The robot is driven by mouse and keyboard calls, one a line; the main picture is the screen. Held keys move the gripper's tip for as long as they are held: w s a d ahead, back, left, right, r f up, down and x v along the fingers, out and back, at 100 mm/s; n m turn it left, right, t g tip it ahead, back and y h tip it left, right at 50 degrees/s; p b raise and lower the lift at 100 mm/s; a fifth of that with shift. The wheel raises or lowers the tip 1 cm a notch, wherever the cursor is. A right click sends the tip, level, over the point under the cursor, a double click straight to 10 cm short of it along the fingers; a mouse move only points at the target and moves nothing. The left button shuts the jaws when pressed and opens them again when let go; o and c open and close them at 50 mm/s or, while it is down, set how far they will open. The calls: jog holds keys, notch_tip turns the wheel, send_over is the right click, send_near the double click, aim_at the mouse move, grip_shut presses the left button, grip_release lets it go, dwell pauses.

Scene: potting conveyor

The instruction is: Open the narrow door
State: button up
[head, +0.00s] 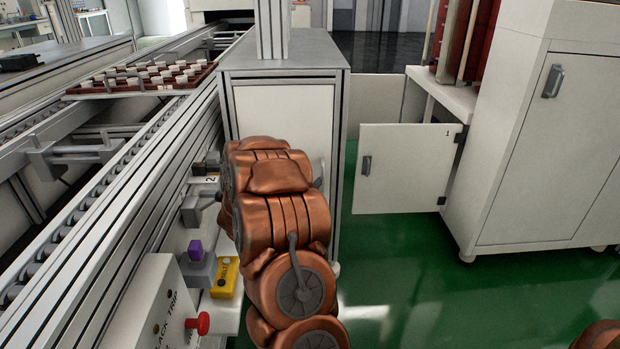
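A small white door (402,172) marked "1" stands right of centre, with a grey handle (366,166) near its left edge. Dark hinges are at its right edge, beside the white cabinet, and it appears swung out from it. A larger white door (545,150) with a grey handle (553,81) is on the cabinet's front and looks shut. Which door is the narrow one, I cannot tell for sure. My copper-coloured arm fills the lower middle. My gripper cannot be seen; the arm may hide it.
A conveyor (110,210) with a tray (70,92) of white-topped pieces runs along the left. A metal-framed cabinet (285,64) stands behind my arm. A red button (199,323) and a yellow box (224,278) are low left. Green floor (400,270) is clear before the small door.

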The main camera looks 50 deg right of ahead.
aim_at(322, 172)
jog(key=shift+w+d+b, duration=0.2)
jog(key=shift+d+b, duration=0.25)
jog(key=shift+d, duration=0.8)
jog(key=shift+w+d+b, duration=0.15)
jog(key=shift+d+b, duration=0.3)
jog(key=shift+d, duration=0.8)
jog(key=shift+w+d+b, duration=0.2)
jog(key=shift+d+b, duration=0.25)
jog(key=shift+d, duration=0.8)
grip_shut()
